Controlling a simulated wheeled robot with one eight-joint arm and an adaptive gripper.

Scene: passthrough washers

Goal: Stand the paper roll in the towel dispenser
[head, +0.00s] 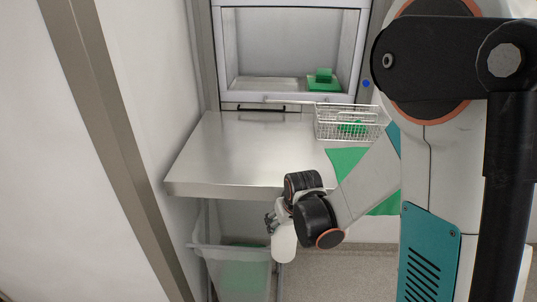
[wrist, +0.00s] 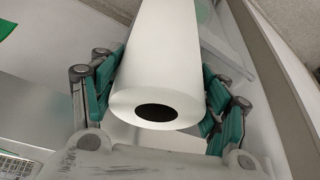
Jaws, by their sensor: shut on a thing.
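The paper roll (wrist: 158,60) is a white cylinder with a dark core hole in its near end, seen in the wrist view. My gripper (wrist: 160,88) has its teal fingers on both sides of the roll and is shut on it. The roll's far end runs out of the top of that view. In the head view my gripper (head: 271,221) hangs in front of the steel table's front edge, above the bin. I cannot clearly tell the roll from the white wrist parts there. I cannot make out a towel dispenser in either view.
A steel table (head: 230,150) stands before an open pass-through chamber (head: 290,45) with a green block (head: 322,76) inside. A wire basket (head: 348,122) and a green cloth (head: 345,158) are at the table's right. A translucent bin (head: 232,255) is below. The table's left is clear.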

